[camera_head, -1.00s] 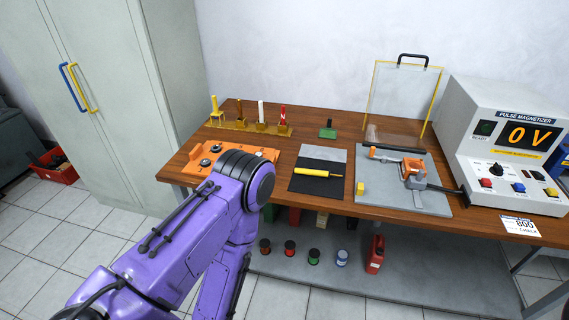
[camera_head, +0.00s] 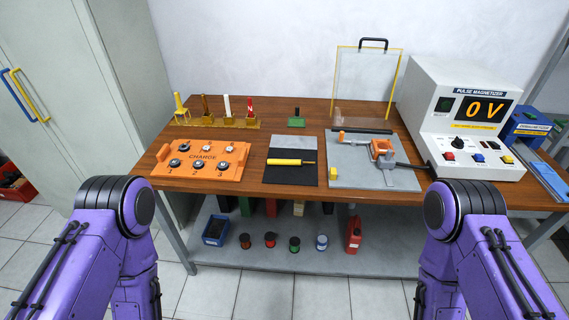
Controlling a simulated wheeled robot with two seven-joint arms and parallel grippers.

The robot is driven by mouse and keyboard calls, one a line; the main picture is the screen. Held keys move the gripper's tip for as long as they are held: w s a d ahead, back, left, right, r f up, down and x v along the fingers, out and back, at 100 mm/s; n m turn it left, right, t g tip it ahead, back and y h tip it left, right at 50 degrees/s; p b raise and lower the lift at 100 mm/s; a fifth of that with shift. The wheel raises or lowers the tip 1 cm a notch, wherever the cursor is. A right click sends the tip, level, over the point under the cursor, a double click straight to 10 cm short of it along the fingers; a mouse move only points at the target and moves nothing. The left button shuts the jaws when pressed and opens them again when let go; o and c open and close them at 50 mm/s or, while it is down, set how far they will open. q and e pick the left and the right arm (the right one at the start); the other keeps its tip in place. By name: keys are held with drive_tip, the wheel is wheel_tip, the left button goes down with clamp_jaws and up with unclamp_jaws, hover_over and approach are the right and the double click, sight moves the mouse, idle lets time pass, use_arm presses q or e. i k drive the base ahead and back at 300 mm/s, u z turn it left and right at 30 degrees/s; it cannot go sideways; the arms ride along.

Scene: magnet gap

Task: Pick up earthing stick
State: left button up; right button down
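A yellow upright piece (camera_head: 180,104) also stands at the left end of the rack. Both my purple arms show at the lower left and lower right, in front of the table. Neither gripper is in view, so what they hold cannot be seen.
An orange CHARGE board (camera_head: 203,162) lies left of the mat. A grey plate (camera_head: 400,179) with an orange clamp lies right of it, before a clear shield (camera_head: 366,85). The pulse magnetizer (camera_head: 475,115) reads 0 V. Spools and a red can (camera_head: 353,234) stand on the lower shelf (camera_head: 270,262).

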sight(269, 161)
drive_tip(key=u, duration=0.55)
drive_tip(key=k, duration=0.65)
drive_tip(key=u, duration=0.65)
drive_tip(key=i, duration=0.85)
drive_tip(key=z, duration=0.9)
drive_tip(key=i, duration=0.75)
drive_tip(key=z, duration=0.8)
